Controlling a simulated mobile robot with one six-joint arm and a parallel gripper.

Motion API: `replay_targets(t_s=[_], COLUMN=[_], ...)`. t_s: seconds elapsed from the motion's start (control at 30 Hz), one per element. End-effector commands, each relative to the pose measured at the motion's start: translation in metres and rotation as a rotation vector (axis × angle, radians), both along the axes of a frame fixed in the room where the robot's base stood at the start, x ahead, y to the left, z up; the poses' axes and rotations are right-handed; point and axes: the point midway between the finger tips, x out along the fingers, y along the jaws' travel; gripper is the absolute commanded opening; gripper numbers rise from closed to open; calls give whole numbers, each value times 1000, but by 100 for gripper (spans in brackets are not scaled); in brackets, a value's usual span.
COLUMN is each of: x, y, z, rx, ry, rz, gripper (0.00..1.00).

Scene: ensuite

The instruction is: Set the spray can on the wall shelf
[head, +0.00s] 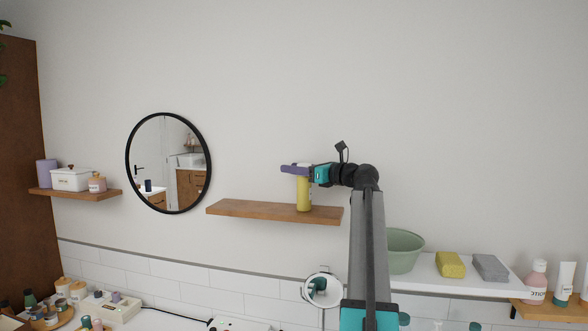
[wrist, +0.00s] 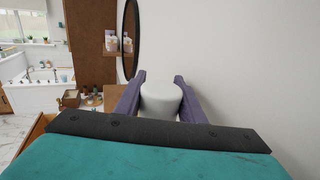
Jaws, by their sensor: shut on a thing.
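The spray can is a yellow cylinder (head: 304,193) at the right part of the wooden wall shelf (head: 245,209). It is upright, and its base appears at the shelf's top surface; I cannot tell whether it touches. My gripper (head: 297,169) is shut on the can near its top, reaching in from the right. In the wrist view the can's white top (wrist: 160,98) sits between the two purple fingers of my gripper (wrist: 161,85). The can's lower body is hidden there. Part of the wooden shelf (wrist: 118,97) shows left of the fingers.
A round black-framed mirror (head: 168,163) hangs left of the shelf. Another wooden shelf (head: 75,193) at far left holds a white box and jars. A white ledge (head: 465,279) at right carries a green bowl (head: 404,252) and sponges. The wall shelf's left part is bare.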

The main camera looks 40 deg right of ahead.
Motion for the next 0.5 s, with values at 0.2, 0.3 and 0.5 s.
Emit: replay_targets(t_s=[0.2,0.3,0.5], x=[0,0,1], y=[0,0,0], z=[-3,-2,-2], rx=[0,0,0], ry=[0,0,0], rz=[1,1,1], gripper=[37,43,43])
